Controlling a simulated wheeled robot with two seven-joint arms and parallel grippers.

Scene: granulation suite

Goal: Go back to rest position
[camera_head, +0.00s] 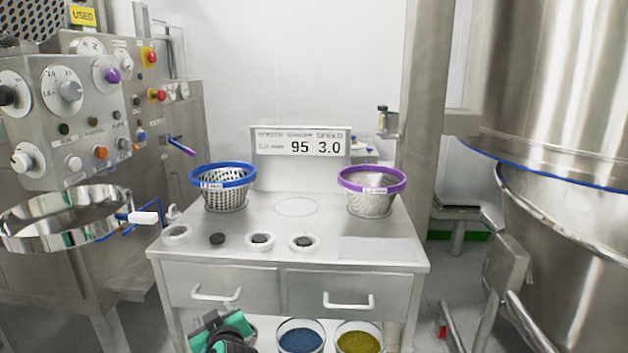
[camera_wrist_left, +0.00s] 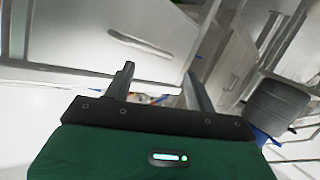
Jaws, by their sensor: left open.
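My left gripper (camera_head: 215,325) shows at the bottom edge of the head view, in front of the steel cabinet's (camera_head: 295,245) lower left part. It is teal and dark, and partly cut off by the frame. In the left wrist view, its two grey fingers (camera_wrist_left: 158,76) stand apart with nothing between them, with a drawer front and handle beyond. My right gripper is not in either view.
On the cabinet top stand a blue-rimmed basket (camera_head: 224,187) and a purple-rimmed basket (camera_head: 371,190). Bowls of blue (camera_head: 300,338) and yellow (camera_head: 358,341) material sit below the drawers. A control panel (camera_head: 75,105) stands left, a large steel vessel (camera_head: 560,90) right.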

